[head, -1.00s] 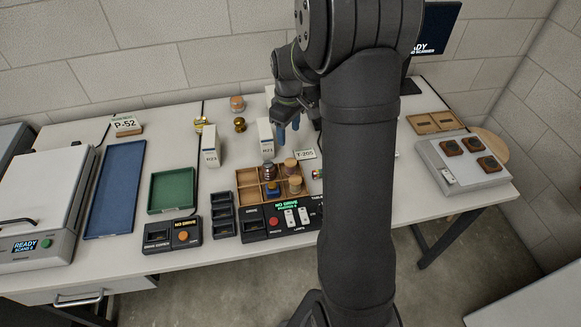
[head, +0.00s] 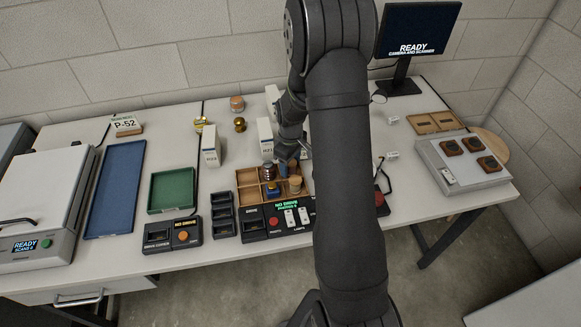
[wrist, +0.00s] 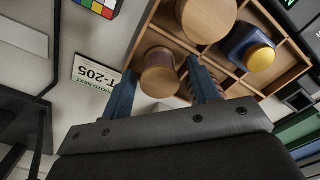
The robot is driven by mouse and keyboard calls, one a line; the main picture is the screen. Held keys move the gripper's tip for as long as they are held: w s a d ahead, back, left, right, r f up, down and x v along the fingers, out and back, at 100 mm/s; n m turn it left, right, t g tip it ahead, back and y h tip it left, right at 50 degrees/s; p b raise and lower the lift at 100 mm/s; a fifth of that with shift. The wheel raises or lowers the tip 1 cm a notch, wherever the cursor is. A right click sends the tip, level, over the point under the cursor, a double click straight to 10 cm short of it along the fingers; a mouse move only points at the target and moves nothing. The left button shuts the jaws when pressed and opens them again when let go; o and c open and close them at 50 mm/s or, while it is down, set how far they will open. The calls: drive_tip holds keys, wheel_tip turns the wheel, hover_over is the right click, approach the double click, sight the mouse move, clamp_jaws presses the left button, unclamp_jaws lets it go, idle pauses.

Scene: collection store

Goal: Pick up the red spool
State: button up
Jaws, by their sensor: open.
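In the wrist view a spool with a pale wooden top and a dull brown-mauve side (wrist: 158,80) stands upright in a compartment of the wooden tray (wrist: 142,22). It may be the red spool; its colour is hard to judge. My gripper (wrist: 160,72) is open, with a blue finger on either side of this spool and nothing held. Contact cannot be told. Another wooden-topped spool (wrist: 205,18) stands in the compartment beside it. In the head view my gripper (head: 290,157) is over the tray's back right and partly hides the spools. The front right spool (head: 295,184) shows there.
A blue block with a yellow knob (wrist: 250,50) and a dark ribbed item (head: 268,171) share the tray. White boxes (head: 265,139) stand close behind it. The T-205 card (wrist: 95,82) lies near the gripper. A control panel (head: 284,218) lies in front.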

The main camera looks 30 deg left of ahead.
drive_tip(key=c, duration=0.9)
drive_tip(key=shift+r, duration=0.1)
